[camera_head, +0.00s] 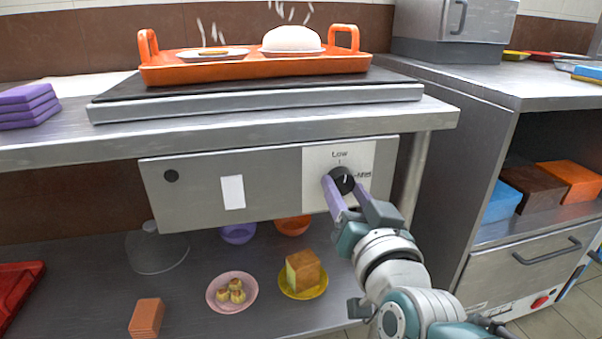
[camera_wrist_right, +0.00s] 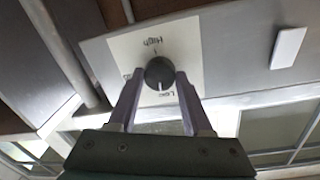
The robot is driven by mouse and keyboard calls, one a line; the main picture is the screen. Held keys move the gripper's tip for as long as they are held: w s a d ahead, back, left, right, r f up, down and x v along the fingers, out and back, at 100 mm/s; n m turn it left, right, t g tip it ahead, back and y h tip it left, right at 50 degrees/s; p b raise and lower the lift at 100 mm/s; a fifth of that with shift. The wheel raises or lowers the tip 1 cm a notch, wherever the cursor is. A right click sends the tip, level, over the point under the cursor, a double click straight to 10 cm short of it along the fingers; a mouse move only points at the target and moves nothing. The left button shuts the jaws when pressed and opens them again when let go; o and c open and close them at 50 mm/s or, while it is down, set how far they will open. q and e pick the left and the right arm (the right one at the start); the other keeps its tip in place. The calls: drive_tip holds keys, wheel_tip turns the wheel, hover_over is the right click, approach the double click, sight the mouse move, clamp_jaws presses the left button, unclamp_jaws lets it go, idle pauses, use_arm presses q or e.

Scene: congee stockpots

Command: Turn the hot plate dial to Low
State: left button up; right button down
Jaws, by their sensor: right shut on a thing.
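The round black hot plate dial (camera_head: 342,177) sits on a white label panel on the grey control box, below the counter. In the head view, Low is printed above it and Med to its right. In the right wrist view, the dial (camera_wrist_right: 159,71) appears upside down with High above; its white line points down toward the Low lettering. My right gripper (camera_head: 343,186) has its two purple fingers on either side of the dial and is shut on it; they also flank it in the wrist view (camera_wrist_right: 161,80). My left gripper is not in view.
Above, the hot plate (camera_head: 250,103) carries an orange tray (camera_head: 250,70) with plates of steaming food. A white switch plate (camera_head: 232,192) is on the box's left. The lower shelf (camera_head: 90,260) holds plates of food and bowls. A grey cabinet (camera_head: 440,170) stands at right.

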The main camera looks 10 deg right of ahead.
drive_tip(key=shift+n, duration=0.7)
drive_tip(key=shift+c, duration=1.6)
unclamp_jaws()
drive_tip(key=shift+s, duration=0.1)
drive_tip(key=shift+s+r+p, duration=0.1)
drive_tip(key=shift+s+p, duration=0.3)
drive_tip(key=s+p, duration=0.3)
drive_tip(key=s, duration=0.6)
drive_tip(key=shift+a+p, duration=0.15)
drive_tip(key=shift+p, duration=0.15)
